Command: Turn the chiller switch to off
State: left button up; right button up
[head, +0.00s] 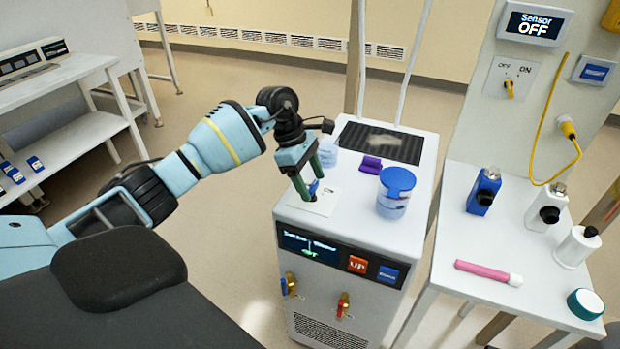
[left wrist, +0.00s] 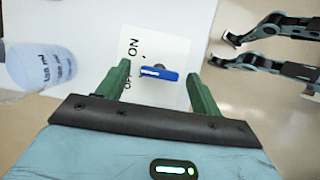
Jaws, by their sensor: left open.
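The chiller (head: 345,225) is a white cabinet with a dark display (head: 308,248) on its front; the display's text is too small to read surely. Its switch, a blue handle (left wrist: 160,74), sits on a white plate (head: 322,203) marked ON and OFF on the cabinet's top. In the left wrist view a white mark on the handle's left end faces the labels; OFF is partly hidden by a finger. My left gripper (head: 302,180) is open, its green fingers on either side of the handle without visible contact. My right gripper (left wrist: 268,48) seems to show in the left wrist view, dark fingers apart.
A blue-lidded jar (head: 396,195), a purple item (head: 371,164) and a dark grille (head: 382,143) are on the chiller top. A side table (head: 450,245) holds several bottles and a pink tube (head: 488,272). A wall panel (head: 534,25) reads Sensor OFF above another switch (head: 509,85).

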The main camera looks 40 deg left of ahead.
pick_arm(q)
jog(key=c, duration=1)
